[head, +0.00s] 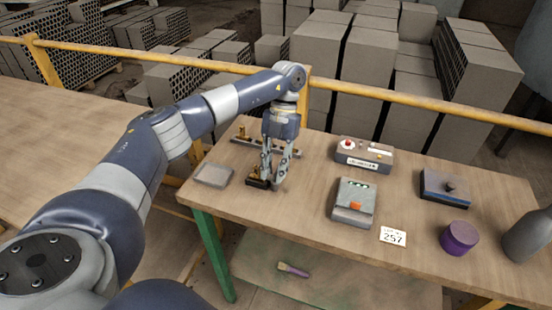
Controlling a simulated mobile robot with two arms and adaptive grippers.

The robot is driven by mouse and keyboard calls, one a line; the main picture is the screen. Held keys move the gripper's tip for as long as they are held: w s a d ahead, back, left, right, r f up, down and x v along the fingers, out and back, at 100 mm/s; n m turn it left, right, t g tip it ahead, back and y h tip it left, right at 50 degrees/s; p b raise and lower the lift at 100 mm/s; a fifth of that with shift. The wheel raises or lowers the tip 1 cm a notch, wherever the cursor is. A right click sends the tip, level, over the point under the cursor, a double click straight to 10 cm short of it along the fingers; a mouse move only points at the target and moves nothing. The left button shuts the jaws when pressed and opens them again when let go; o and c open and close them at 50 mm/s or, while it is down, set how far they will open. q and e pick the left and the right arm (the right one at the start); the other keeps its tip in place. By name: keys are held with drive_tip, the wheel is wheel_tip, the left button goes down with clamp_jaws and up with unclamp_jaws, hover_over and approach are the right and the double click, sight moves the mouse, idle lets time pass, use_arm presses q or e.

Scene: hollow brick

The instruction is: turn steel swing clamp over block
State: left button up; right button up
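My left gripper (275,184) points down over the left part of the workbench. Its fingertips are beside or on a small dark block with brass-coloured parts (256,183); I cannot tell whether they touch it. The fingers are close together at the tips, and I cannot tell whether anything is between them. Behind the gripper lies a long grey metal bar (291,151) with a brass-coloured fitting (242,132) near its left end. Which of these pieces is the swing clamp is not clear, as the gripper hides part of this area. My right gripper is not in view.
The workbench (300,205) also holds a grey tray (213,174), a control box (364,154), a grey device with an orange part (354,203), a blue-edged block (445,187), a purple cylinder (459,238) and a number card (393,236). A yellow rail (420,101) runs behind.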

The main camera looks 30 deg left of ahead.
use_arm(q)
drive_tip(key=d+v, duration=0.1)
drive_tip(key=v, duration=1)
drive_tip(key=shift+w+a+r, duration=0.2)
drive_tip(key=shift+a+r, duration=0.1)
drive_tip(key=shift+a, duration=0.2)
drive_tip(key=shift+s+f, duration=0.1)
drive_tip(key=shift+f, duration=0.05)
